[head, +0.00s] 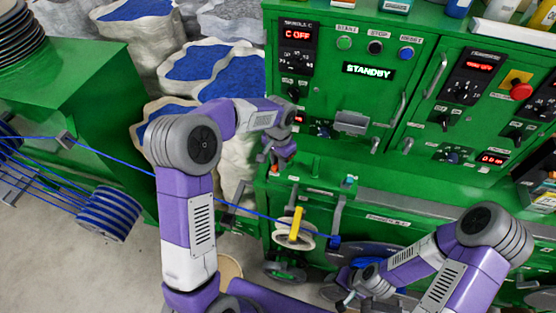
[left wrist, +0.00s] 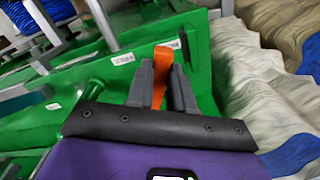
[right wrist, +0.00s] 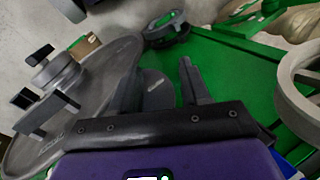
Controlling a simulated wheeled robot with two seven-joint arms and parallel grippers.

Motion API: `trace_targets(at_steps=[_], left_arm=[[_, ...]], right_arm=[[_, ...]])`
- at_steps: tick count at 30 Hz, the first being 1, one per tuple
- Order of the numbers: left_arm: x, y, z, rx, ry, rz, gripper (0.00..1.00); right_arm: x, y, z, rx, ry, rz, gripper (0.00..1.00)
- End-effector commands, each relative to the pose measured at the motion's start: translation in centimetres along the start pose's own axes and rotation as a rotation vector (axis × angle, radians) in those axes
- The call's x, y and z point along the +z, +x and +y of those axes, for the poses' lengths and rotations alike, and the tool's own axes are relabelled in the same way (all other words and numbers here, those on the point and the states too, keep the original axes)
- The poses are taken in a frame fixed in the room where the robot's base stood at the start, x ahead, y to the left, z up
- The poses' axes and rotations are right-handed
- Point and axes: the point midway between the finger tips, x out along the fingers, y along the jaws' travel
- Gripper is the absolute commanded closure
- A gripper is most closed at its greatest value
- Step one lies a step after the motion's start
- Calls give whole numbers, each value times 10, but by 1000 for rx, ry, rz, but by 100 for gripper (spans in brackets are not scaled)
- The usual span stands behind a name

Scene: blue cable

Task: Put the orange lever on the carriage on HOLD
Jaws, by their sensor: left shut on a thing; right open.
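The orange lever (left wrist: 161,68) stands between the two fingers of my left gripper (left wrist: 161,88) in the left wrist view. The fingers are shut on it. The lever rises from the green carriage (left wrist: 75,85), with a small white label on each side of it; I cannot read either label surely. In the head view my left gripper (head: 278,160) is at the left end of the green carriage (head: 315,178), and the gripper hides most of the lever. My right gripper (right wrist: 160,88) is open and empty, low at the right in the head view (head: 352,290).
A blue cable (head: 110,165) runs from the spool (head: 108,213) at left past the yellow-barred pulley (head: 296,225). The green control cabinet (head: 350,100) stands behind, its display reading STANDBY. White sacks (head: 240,75) of blue material stand behind my left arm. A grey disc (right wrist: 100,80) is beside my right gripper.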

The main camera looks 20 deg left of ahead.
Motion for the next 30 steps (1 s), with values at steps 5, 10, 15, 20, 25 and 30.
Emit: trace_targets(at_steps=[5,10,15,20,25,30], left_arm=[[-1,-1,-1,-4,9,5,76],[-1,-1,0,-3,6,3,53],[0,0,0,-2,5,2,53],[-1,-6,0,-3,3,3,53],[-1,-32,0,-3,4,7,53],[-1,-60,0,-3,4,6,53]], right_arm=[[0,0,0,0,0,0,54],[0,0,0,0,0,0,54],[0,0,0,0,0,0,54],[0,0,0,0,0,0,54],[0,0,0,0,0,0,54],[0,-1,0,0,0,0,54]])
